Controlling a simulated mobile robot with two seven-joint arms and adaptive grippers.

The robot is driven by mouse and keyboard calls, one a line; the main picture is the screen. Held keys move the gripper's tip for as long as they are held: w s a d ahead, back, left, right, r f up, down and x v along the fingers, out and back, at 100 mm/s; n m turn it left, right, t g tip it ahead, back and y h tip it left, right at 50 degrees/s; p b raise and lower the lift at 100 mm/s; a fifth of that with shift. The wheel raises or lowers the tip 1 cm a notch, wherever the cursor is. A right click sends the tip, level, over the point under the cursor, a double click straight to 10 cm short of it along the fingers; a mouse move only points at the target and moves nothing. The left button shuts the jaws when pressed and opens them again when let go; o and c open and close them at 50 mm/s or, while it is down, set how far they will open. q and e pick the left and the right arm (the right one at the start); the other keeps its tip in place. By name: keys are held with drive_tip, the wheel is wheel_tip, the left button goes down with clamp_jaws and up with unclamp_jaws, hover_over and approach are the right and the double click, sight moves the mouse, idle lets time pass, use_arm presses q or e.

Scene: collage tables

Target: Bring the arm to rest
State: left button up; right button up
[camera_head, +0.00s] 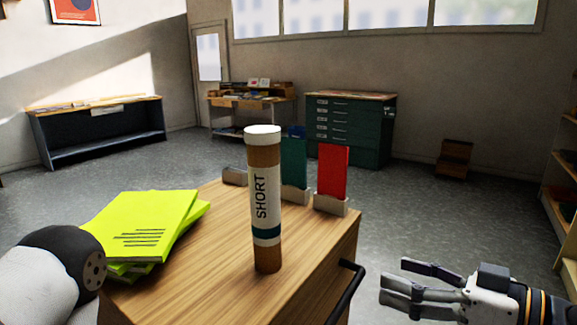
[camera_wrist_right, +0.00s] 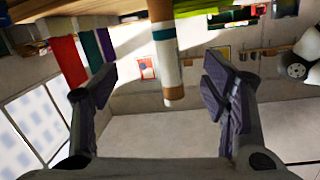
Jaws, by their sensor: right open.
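My right gripper (camera_head: 412,288) is at the lower right in the head view, off the right side of the wooden cart (camera_head: 190,285). Its fingers are apart and nothing is between them. The right wrist view also shows the open fingers of the right gripper (camera_wrist_right: 160,92), with the scene upside down behind them. A brown tube labelled SHORT (camera_head: 266,200), with a white cap, stands upright on the cart. In the wrist view the tube (camera_wrist_right: 163,50) appears beyond the fingers, apart from them. A rounded white and black part of my left arm shows at lower left; its gripper is out of view.
Bright yellow-green booklets (camera_head: 145,230) lie stacked on the cart's left side. A red card (camera_head: 332,172) and a green card (camera_head: 294,165) stand in holders at its back edge. A black handle (camera_head: 345,292) runs along the cart's right edge. Open floor lies right of the cart.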

drive_tip(key=s+a+f+m+g+h, duration=0.2)
drive_tip(key=s+f+m+h, duration=0.1)
drive_tip(key=f, duration=0.6)
drive_tip(key=s+a+f+m+g+h, duration=0.1)
drive_tip(key=s+f+m+g+h, duration=0.15)
drive_tip(key=f, duration=0.65)
drive_tip(key=s+d+f+m+g+h, duration=0.1)
drive_tip(key=s+f, duration=0.3)
drive_tip(key=s, duration=0.4)
drive_tip(key=s+d+f+m+g+h, duration=0.1)
drive_tip(key=s+d+f+g+h, duration=0.2)
drive_tip(key=s, duration=0.5)
drive_tip(key=s+d+f+m+g+h, duration=0.1)
drive_tip(key=s+d+f+g+h, duration=0.1)
drive_tip(key=s+f, duration=0.4)
drive_tip(key=s+g+h, duration=0.1)
drive_tip(key=s, duration=0.2)
drive_tip(key=shift+f, duration=0.25)
drive_tip(key=shift+d+g, duration=0.1)
drive_tip(key=shift+g, duration=0.15)
